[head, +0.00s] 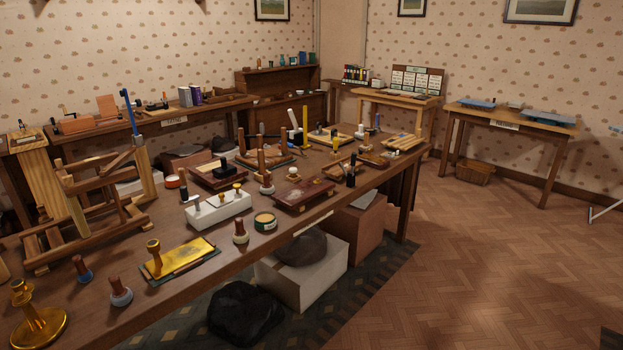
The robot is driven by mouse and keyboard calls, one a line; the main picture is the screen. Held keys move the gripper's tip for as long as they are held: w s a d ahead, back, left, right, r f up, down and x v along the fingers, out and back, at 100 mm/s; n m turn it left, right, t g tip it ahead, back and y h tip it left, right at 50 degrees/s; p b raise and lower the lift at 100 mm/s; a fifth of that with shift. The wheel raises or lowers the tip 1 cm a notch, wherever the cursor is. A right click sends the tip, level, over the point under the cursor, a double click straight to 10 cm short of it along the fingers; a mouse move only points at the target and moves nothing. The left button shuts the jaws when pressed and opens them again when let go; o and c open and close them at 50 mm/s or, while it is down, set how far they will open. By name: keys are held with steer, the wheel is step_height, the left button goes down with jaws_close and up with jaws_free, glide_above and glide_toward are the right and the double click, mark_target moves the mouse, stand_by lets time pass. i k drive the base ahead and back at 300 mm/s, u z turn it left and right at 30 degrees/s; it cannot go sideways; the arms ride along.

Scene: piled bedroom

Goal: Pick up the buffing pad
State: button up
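I cannot tell for certain which thing is the buffing pad. Several small wooden-handled knobs with soft-looking round bases stand on the long wooden table (225,262). One with a pale grey-blue base (121,292) is near the front edge, and one with a blue base (82,270) is to its left. Another with a pale base (240,232) stands near the middle of the front edge, and a similar one (266,185) is farther back. My gripper is not in view.
A brass candlestick (38,325), a gold plate on a dark board (180,260), a white block with knobs (218,209) and a wooden frame (95,205) crowd the table. A white box (303,275) and a black bundle (244,312) lie below. Parquet floor (480,260) is open at right.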

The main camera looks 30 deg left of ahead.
mark_target(267, 188)
steer(key=u, duration=0.2)
steer(key=i, duration=0.95)
steer(key=u, duration=1.25)
steer(key=i, duration=0.55)
steer(key=u, duration=0.55)
